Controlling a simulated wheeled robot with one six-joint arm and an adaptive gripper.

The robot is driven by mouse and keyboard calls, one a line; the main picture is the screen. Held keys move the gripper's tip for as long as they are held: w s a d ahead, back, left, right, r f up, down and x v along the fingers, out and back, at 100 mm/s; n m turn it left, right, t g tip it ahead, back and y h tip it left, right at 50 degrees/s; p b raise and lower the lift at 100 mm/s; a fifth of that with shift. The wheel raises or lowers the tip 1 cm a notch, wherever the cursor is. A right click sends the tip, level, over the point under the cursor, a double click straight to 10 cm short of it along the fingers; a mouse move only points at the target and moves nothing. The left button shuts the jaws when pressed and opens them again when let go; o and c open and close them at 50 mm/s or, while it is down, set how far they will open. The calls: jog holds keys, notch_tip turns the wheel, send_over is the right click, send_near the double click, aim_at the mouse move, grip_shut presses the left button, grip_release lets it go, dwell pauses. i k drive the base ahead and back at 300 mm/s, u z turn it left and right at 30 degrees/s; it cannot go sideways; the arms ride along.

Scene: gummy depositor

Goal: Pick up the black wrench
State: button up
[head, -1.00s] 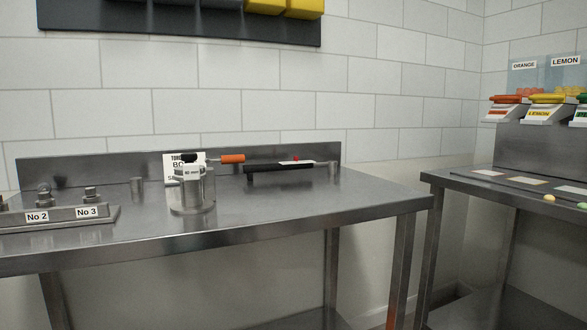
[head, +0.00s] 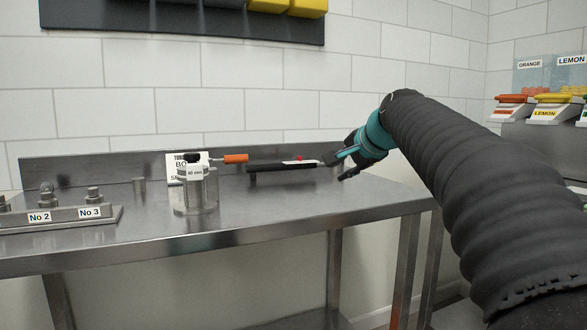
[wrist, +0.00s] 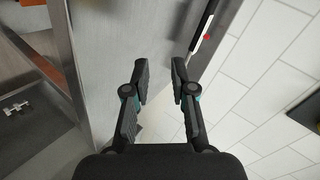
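The black wrench (head: 282,168) lies near the back of the steel table, below the backsplash, its long black handle to the left and a pale section with a red spot towards its right end. In the wrist view its pale section with the red spot (wrist: 201,38) shows at the top, beyond the fingers and right of their middle. My gripper (head: 342,166) is just right of the wrench's right end in the head view, which it partly hides. The wrist view shows my gripper (wrist: 160,76) open, with nothing between the fingers.
On the steel table (head: 260,205) stand a metal cylinder with a white cap (head: 196,190), an orange-handled tool (head: 235,158), a white sign (head: 182,160) and a labelled block (head: 65,216). The tabletop in front of the wrench is clear. The tiled wall (head: 260,110) is close behind.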

aim_at(251, 169)
jog(key=z, duration=3.2)
jog(key=k, duration=1.55)
jog(key=u, duration=2.25)
jog(key=i, duration=1)
jog(key=u, duration=0.05)
